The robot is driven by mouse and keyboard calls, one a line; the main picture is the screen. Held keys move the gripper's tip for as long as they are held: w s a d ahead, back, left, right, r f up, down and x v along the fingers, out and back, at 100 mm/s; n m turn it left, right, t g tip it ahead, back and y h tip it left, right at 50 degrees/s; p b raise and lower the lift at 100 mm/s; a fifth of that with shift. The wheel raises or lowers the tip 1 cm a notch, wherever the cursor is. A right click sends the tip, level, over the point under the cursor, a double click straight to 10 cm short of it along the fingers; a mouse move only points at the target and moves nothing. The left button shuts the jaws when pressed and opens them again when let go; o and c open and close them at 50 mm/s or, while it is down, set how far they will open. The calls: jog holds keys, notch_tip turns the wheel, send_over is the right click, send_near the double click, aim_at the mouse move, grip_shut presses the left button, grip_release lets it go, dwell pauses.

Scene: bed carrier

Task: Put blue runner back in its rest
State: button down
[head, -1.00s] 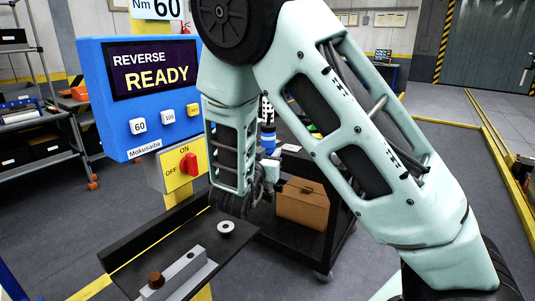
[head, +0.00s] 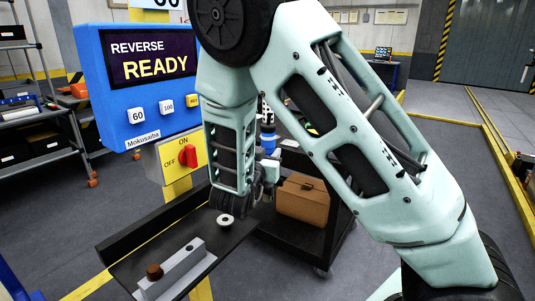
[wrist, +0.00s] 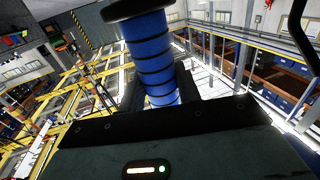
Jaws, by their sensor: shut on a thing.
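The blue runner (wrist: 152,62) is a blue cylinder with black rings and a dark flange at its top. In the wrist view it stands slightly tilted between the fingers of my gripper (wrist: 158,97), which is shut on it. Its lower end is hidden behind the gripper body. In the head view my forearm hides most of the gripper; a small blue part (head: 268,141) shows beside it, and I cannot tell whether it is the runner. I cannot tell which thing is the runner's rest.
A blue panel (head: 122,129) reads "REVERSE READY", above a red switch (head: 188,156). A black shelf (head: 150,255) below carries a white ring (head: 225,221) and a grey bar (head: 172,271) with a brown knob. A black cart with a cardboard box (head: 303,200) stands behind my arm.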

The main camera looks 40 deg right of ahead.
jog(key=shift+f, duration=0.25)
jog(key=c, duration=0.9)
grip_release()
jog(key=shift+f, duration=0.15)
jog(key=b+v, duration=0.2)
jog(key=v, duration=1.5)
jog(key=shift+a, duration=0.2)
